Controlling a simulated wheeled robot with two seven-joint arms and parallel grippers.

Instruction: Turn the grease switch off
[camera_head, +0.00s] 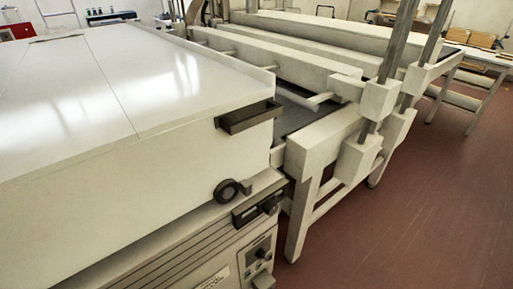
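A large white machine (70,180) fills the left side. On its front right corner are a round black knob (226,191), a dark plate with a small knob (262,207), and a light panel (257,255) with small dark knobs low at the bottom edge. No label that I can read marks any of these as the grease switch, and I cannot tell any switch's position. The lower panel is partly cut off by the picture's edge. Neither of my grippers is in view.
A dark handle (248,117) juts from the machine's right side. A white frame with rollers and metal posts (350,160) stands close behind and to the right. Tables (485,58) stand at the far right. The red floor (420,220) at right is clear.

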